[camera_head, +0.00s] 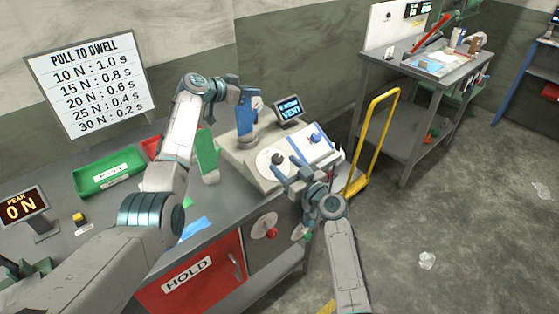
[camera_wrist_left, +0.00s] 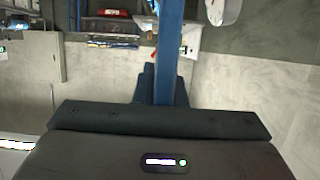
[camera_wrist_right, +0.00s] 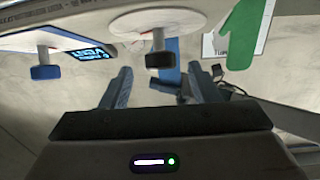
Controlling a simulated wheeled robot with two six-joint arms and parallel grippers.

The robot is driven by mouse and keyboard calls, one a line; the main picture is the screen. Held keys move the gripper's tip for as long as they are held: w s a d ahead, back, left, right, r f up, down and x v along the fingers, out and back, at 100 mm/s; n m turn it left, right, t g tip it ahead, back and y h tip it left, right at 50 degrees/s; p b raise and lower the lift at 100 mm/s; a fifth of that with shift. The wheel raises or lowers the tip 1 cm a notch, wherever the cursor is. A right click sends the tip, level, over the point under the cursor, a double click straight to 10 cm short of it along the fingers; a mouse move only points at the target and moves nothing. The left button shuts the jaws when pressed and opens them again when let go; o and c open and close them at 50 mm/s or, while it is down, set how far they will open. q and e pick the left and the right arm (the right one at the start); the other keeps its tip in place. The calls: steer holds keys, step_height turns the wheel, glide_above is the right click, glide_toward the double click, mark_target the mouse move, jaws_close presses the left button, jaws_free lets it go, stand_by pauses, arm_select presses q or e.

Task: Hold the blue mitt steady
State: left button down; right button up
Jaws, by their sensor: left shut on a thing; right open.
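The blue mitt (camera_head: 246,116) stands upright above the pale machine's left side. My left gripper (camera_head: 240,94) is shut on it near its top. In the left wrist view the blue mitt (camera_wrist_left: 168,50) shows edge-on as a narrow strip between the closed fingers. In the right wrist view part of the blue mitt (camera_wrist_right: 170,75) shows behind a dark knob. My right gripper (camera_head: 299,178) is open and empty in front of the machine, near its dial and knobs; its spread fingers show in the right wrist view (camera_wrist_right: 160,88).
A green mitt (camera_head: 207,152) stands left of the machine (camera_head: 262,172). A small lit display (camera_head: 289,109) stands behind it. A green tray (camera_head: 108,170) and a peak readout showing 0 N (camera_head: 21,208) are at left. A yellow-handled cart (camera_head: 371,135) stands right of the bench.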

steer(key=v, duration=0.8)
steer(key=shift+w, duration=0.1)
steer(key=n+g+y, duration=0.8)
steer(key=n+g, duration=0.4)
steer(key=n, duration=0.2)
glide_toward(281, 159)
steer(key=a, duration=0.3)
steer(key=w+a, duration=0.1)
steer(key=a, duration=0.3)
steer(key=w+a, duration=0.1)
steer(key=a, duration=0.3)
steer(key=shift+w, duration=0.15)
